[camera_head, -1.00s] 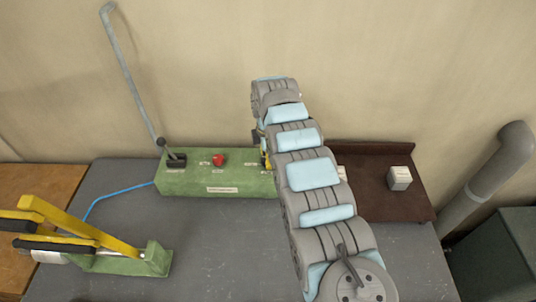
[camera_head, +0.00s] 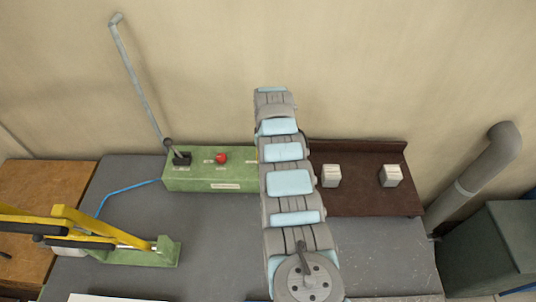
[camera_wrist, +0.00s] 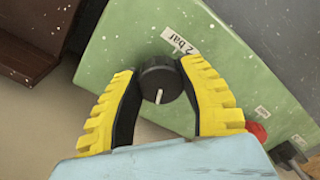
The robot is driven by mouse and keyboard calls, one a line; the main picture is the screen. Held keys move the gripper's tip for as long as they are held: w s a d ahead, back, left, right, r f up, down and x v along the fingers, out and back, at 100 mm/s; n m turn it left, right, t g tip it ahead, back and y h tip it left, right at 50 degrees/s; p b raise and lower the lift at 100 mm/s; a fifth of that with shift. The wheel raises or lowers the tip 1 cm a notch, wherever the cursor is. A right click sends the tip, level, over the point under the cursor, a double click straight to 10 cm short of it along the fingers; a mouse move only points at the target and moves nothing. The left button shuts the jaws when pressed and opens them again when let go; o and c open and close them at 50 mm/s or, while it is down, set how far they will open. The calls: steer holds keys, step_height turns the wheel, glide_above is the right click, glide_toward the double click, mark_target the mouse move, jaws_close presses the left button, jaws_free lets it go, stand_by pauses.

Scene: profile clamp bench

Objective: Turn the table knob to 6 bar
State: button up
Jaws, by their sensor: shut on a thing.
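In the wrist view, the round black knob (camera_wrist: 160,77) sits on the speckled green box (camera_wrist: 110,50), which also shows in the head view (camera_head: 205,180). My gripper (camera_wrist: 158,70) has its yellow, black-padded fingers on both sides of the knob, shut on it. The knob's white pointer line points toward the bottom of the picture, away from the label "2 bar" (camera_wrist: 179,42). No other bar label is readable. In the head view, my arm hides the knob and most of the gripper.
A red button (camera_head: 221,158) and a lever (camera_head: 180,156) are on the same box. Two pale cubes (camera_head: 331,175) (camera_head: 391,176) stand on a brown tray (camera_head: 365,207) at right. A yellow-handled clamp (camera_head: 150,252) is at left.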

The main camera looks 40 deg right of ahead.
steer(key=m, duration=0.4)
steer(key=shift+m, duration=0.3)
stand_by(0.3)
steer(key=o, duration=1.2)
steer(key=shift+s, duration=0.1)
steer(key=shift+r, duration=0.1)
steer(key=shift+r, duration=0.65)
step_height(320, 180, up, 10)
steer(key=shift+r, duration=0.25)
steer(key=shift+d, duration=0.1)
